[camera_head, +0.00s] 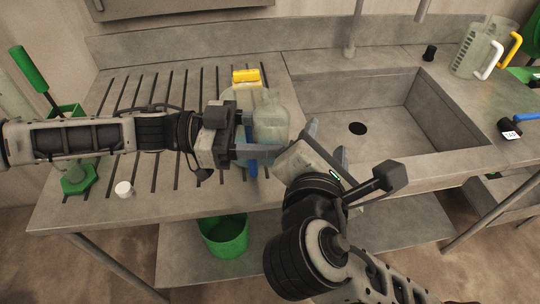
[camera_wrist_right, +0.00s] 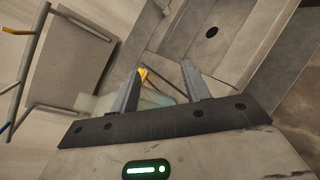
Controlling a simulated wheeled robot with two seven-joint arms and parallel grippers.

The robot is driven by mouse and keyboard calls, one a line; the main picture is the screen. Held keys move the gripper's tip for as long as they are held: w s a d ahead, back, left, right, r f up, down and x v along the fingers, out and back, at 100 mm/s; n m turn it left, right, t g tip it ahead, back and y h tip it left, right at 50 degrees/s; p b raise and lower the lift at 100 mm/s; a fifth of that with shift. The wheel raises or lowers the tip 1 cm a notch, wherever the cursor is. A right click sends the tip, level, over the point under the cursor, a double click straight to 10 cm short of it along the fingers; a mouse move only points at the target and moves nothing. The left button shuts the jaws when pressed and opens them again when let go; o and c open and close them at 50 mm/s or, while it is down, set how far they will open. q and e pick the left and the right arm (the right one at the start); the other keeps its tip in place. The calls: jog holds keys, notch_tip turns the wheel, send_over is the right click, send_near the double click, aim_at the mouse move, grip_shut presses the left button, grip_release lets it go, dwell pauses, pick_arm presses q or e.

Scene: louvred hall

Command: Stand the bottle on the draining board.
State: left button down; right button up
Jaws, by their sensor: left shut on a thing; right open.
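A translucent pale bottle (camera_head: 271,118) is at the jaws of my left gripper (camera_head: 262,148), over the right part of the grooved draining board (camera_head: 150,85). My left gripper is shut on it and hides its lower part. Whether its base touches the board cannot be told. My right gripper (camera_head: 326,145) is open and empty, right of the bottle by the sink's near left corner. In the right wrist view, a pale translucent shape (camera_wrist_right: 155,98) shows beyond the open fingers (camera_wrist_right: 160,88).
Behind the bottle is another translucent item with a yellow part (camera_head: 246,76). A blue piece (camera_head: 252,168) shows below the left jaws. The sink (camera_head: 390,150) is empty. A white cap (camera_head: 124,188) and green holder (camera_head: 78,180) stand left. Jugs (camera_head: 470,50) stand right.

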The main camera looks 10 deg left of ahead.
jog(key=s+a+r+n+t+y, duration=0.3)
jog(key=s+a+r+n, duration=0.15)
jog(key=r, duration=0.35)
jog(key=n, duration=0.6)
send_near(273, 101)
jog(key=shift+y, duration=0.4)
jog(key=w, duration=1.1)
jog(key=shift+w+a, duration=0.25)
jog(key=shift+a, duration=0.05)
grip_shut()
pick_arm(q)
jog(key=c, duration=0.5)
grip_release()
jog(key=shift+a, duration=0.1)
